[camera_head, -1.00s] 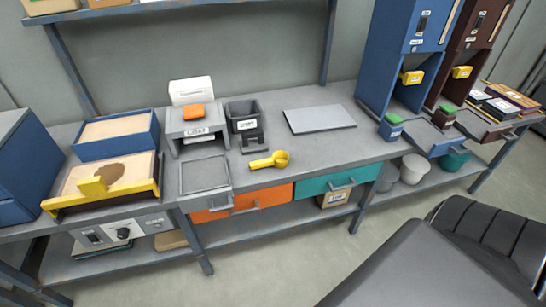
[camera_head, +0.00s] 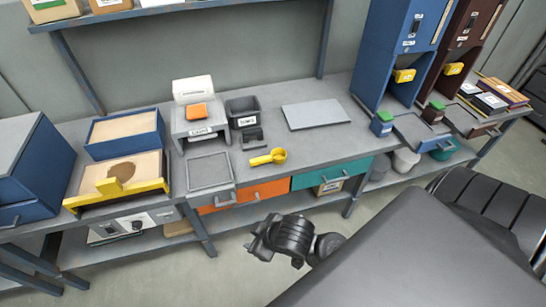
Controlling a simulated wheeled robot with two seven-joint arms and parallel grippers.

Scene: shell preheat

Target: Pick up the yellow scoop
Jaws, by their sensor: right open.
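The yellow scoop (camera_head: 268,158) lies on the grey workbench (camera_head: 330,147), near its front edge, above the orange drawer (camera_head: 246,195). Its round bowl is at the right and its handle points left. My right gripper (camera_head: 264,240) shows at the bottom middle, dark and in front of the bench, well below and apart from the scoop. It is open, and I see nothing in it. My left gripper is not in view.
A black bin (camera_head: 241,112) and a grey stand with an orange block (camera_head: 197,111) are behind the scoop. A grey plate (camera_head: 316,115) lies to its right. A sand tray (camera_head: 117,178) is at left. Blue and brown dispensers stand at right. The bench right of the scoop is clear.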

